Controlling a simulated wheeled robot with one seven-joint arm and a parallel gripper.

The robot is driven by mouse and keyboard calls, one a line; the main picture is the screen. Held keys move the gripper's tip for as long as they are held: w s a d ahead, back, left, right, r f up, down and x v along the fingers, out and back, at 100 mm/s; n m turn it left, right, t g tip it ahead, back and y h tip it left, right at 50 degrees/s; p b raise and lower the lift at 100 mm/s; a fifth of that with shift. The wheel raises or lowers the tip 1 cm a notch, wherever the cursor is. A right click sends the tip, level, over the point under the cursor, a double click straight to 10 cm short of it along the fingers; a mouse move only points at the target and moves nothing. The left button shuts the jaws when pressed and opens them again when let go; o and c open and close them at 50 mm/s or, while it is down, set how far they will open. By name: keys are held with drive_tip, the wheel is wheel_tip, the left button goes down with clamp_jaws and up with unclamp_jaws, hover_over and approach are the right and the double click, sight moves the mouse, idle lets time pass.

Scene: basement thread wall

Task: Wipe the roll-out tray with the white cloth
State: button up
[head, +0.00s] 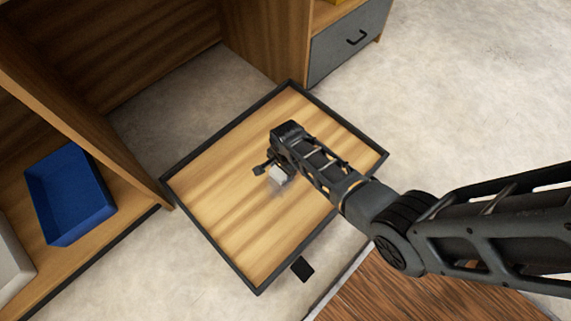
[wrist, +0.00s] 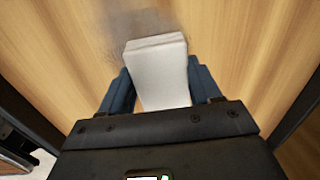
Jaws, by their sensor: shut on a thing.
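The roll-out tray (head: 215,237) is a wooden panel with a raised dark rim, pulled out over the floor in the head view. My gripper (head: 268,168) is over the middle of the tray. In the wrist view my gripper (wrist: 160,85) is shut on the white cloth (wrist: 158,62), a folded block between its two blue-grey fingers. The cloth also shows in the head view (head: 278,175), low over the tray. I cannot tell whether it touches the surface. A greyish smudge (wrist: 125,30) lies on the wood just beyond the cloth.
A blue bin (head: 68,195) sits on a wooden shelf at the left. A grey drawer (head: 348,42) with a black handle is at the top. A small black object (head: 302,269) lies by the tray's lower edge. A brown wooden surface (head: 400,290) is at bottom right.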

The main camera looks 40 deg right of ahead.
sight(280, 178)
drive_tip(key=shift+s+a+p, duration=0.1)
drive_tip(key=shift+a+p, duration=0.3)
drive_tip(key=shift+a, duration=1)
drive_tip(key=shift+a+f, duration=0.15)
drive_tip(key=shift+a, duration=1.7)
drive_tip(key=shift+a+p, duration=0.35)
drive_tip(key=shift+a, duration=1.3)
drive_tip(key=shift+s+r+p, duration=0.25)
drive_tip(key=shift+s+p, duration=0.4)
drive_tip(key=shift+s, duration=0.15)
drive_tip(key=shift+d+f, duration=0.2)
drive_tip(key=shift+d, duration=1.5)
drive_tip(key=shift+d+r, duration=0.1)
drive_tip(key=shift+d, duration=3.45)
